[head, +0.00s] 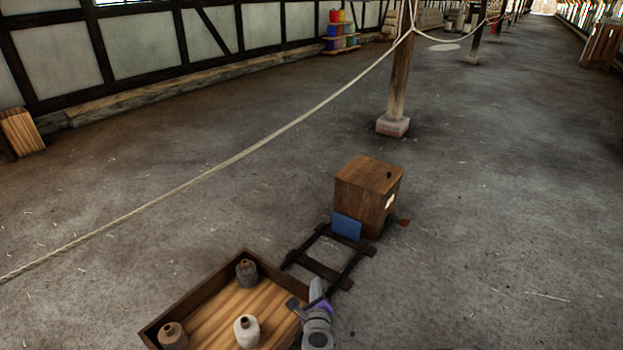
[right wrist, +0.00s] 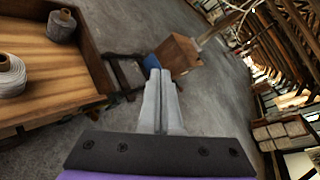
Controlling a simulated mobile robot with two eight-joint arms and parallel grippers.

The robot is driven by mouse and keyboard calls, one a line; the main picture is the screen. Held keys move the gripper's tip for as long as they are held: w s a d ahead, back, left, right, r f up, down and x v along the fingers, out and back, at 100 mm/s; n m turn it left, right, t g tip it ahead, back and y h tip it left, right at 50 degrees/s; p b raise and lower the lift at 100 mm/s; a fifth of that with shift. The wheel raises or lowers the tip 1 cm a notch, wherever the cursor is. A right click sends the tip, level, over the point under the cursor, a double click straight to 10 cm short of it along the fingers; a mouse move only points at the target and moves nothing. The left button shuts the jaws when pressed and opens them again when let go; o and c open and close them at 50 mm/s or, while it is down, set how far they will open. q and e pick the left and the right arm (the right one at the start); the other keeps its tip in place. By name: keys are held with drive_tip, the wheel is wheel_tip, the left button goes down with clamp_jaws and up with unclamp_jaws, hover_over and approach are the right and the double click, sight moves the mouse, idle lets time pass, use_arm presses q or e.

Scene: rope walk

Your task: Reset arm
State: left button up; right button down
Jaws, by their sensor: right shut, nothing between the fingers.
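My right gripper (head: 315,290) is at the bottom of the head view, beside the right edge of a wooden tray (head: 185,317). In the right wrist view its two grey fingers (right wrist: 160,88) are together with nothing between them. The tray holds a dark grey spool (head: 246,273), a white spool (head: 247,331) and a brown spool (head: 172,336), all upright. Two spools also show at the left of the right wrist view. My left gripper is not in view.
A wooden box (head: 367,193) with a blue panel (head: 347,227) stands ahead on the floor, with a dark ladder-like frame (head: 325,272) before it. A rope (head: 240,155) runs to a post (head: 399,80). Coloured containers (head: 340,40) stand by the wall. Floor at the right is clear.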

drive_tip(key=s+d+r+n+g+y, duration=0.2)
drive_tip(key=s+r+n+y, duration=0.3)
drive_tip(key=s+r+n, duration=0.9)
drive_tip(key=s+d+f+n+g+h, duration=0.25)
drive_tip(key=s+d+n, duration=0.25)
drive_tip(key=s, duration=0.3)
drive_tip(key=s+d+f+n+g+h, duration=0.1)
drive_tip(key=s+d+f+n+g, duration=0.3)
drive_tip(key=s, duration=0.4)
drive_tip(key=s+d+f+n+g+h, duration=0.2)
drive_tip(key=s+d+f+n, duration=0.1)
drive_tip(key=s+d+n, duration=0.4)
use_arm(q)
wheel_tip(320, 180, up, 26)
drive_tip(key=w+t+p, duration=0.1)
drive_tip(key=p, duration=2.2)
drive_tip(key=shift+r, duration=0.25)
use_arm(e)
wheel_tip(320, 180, up, 27)
drive_tip(key=a+m, duration=0.1)
drive_tip(key=m, duration=0.1)
drive_tip(key=shift+a+f+t, duration=0.15)
drive_tip(key=shift+a+t, duration=0.05)
drive_tip(key=shift+t, duration=0.25)
drive_tip(key=shift+y, duration=0.25)
